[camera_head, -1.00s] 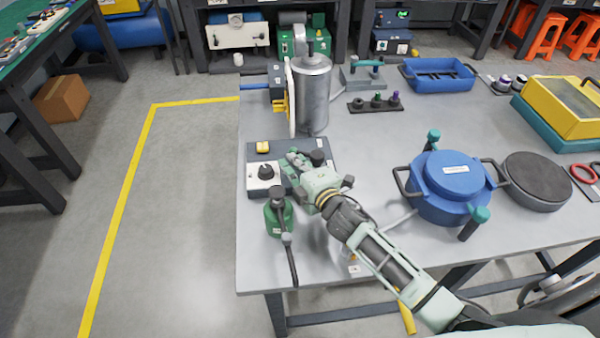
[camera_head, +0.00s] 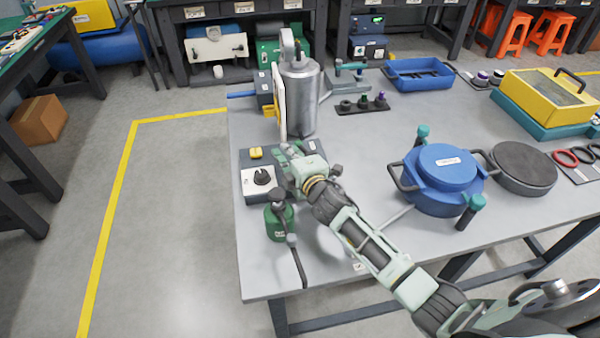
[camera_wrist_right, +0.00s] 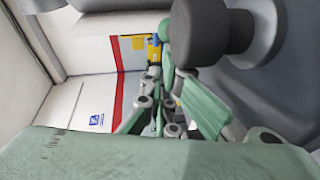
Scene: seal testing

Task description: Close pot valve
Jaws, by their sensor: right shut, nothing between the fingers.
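My right gripper (camera_head: 287,155) is shut and empty. It is over the right part of a dark control box with a white panel (camera_head: 257,188), just in front of the metal cylinder (camera_head: 300,95). In the right wrist view, its green fingers (camera_wrist_right: 155,112) point toward a white surface with a red stripe (camera_wrist_right: 120,75). A large black knob-like part (camera_wrist_right: 212,30) is close above them. A blue pot (camera_head: 443,180) with teal-topped clamps stands to the right, apart from the gripper. I cannot tell which part is the pot valve. My left gripper is out of view.
A green bottle (camera_head: 279,220) with a black hose stands at the table's front left, close to my right arm. A dark round plate (camera_head: 523,170) lies right of the blue pot. A blue tray (camera_head: 420,75) is at the back. The table's middle is mostly clear.

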